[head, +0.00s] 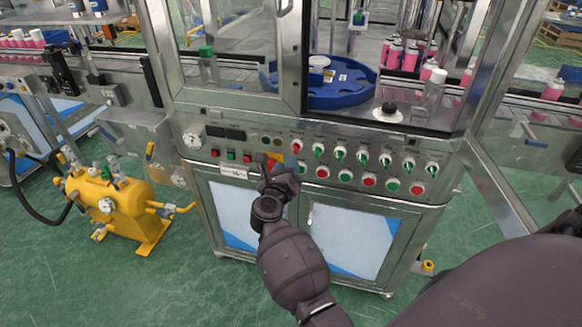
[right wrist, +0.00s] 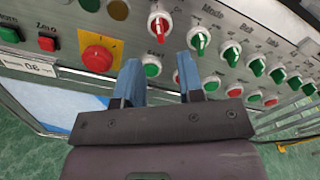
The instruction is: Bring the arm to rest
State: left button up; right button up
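A red emergency-stop button (right wrist: 98,58) on a yellow plate is just left of the fingers. I cannot tell whether the fingers touch the panel. My left gripper is not in view.
Several green and red knobs and buttons line the panel. Above it are a blue rotary table (head: 338,95) and pink bottles (head: 410,60). A yellow tank (head: 115,205) stands on the green floor at left. An open door frame (head: 495,185) projects at right.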

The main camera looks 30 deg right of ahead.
dwell(0.6)
jog(key=s+a+f+m+y, duration=0.2)
jog(key=s+f+m+y, duration=0.2)
jog(key=s+m, duration=0.6)
jog(key=s+a+f+m+y, duration=0.2)
jog(key=s+f+m+y, duration=0.3)
jog(key=s+m, duration=0.5)
jog(key=s+a+f+m+y, duration=0.3)
jog(key=s+f+m+y, duration=0.1)
jog(key=s+m, duration=0.7)
jog(key=shift+f+g+y, duration=0.3)
jog(key=shift+f+g, duration=0.1)
jog(key=shift+f, duration=0.35)
